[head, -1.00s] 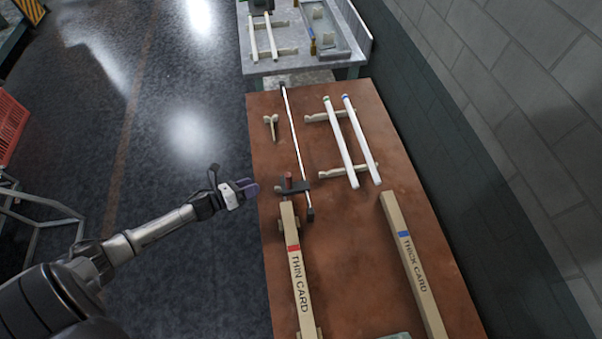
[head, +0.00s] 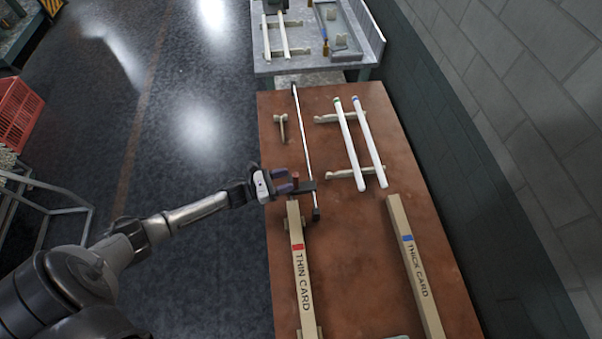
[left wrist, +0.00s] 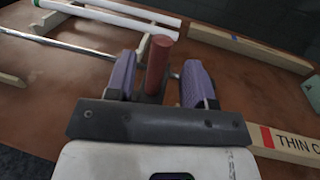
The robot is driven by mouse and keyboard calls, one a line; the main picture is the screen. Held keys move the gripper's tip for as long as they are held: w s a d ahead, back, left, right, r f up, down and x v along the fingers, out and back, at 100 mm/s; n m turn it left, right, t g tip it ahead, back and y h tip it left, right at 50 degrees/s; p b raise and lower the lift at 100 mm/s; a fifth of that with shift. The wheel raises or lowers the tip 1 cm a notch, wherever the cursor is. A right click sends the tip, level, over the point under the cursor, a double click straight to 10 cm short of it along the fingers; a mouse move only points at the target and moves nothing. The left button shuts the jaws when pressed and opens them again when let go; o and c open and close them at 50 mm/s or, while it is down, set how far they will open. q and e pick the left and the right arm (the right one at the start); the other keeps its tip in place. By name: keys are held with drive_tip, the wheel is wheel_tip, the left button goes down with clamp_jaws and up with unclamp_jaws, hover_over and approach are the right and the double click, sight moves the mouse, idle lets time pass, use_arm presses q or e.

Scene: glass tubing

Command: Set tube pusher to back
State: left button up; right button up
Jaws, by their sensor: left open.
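The tube pusher is a dark slider (head: 306,187) on a thin metal rail (head: 304,130), near the rail's front end. Its upright red handle (head: 295,177) also shows in the left wrist view (left wrist: 159,58). My left gripper (head: 287,183) has come in from the left at the table's left edge. Its purple fingers (left wrist: 160,82) are open, with the red handle standing between them in the left wrist view. I cannot tell whether either finger touches it. The handle's lower part is partly hidden there. My right gripper is not in view.
A long THIN CARD block (head: 302,270) lies just in front of the pusher. A THICK CARD block (head: 417,270) lies to the right. Two white tubes (head: 348,140) rest on supports right of the rail. The brown table (head: 355,260) is bare between the blocks.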

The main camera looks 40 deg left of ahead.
sight(301, 185)
use_arm(q)
drive_tip(key=shift+x, duration=2.9)
drive_tip(key=shift+c, duration=0.5)
clamp_jaws()
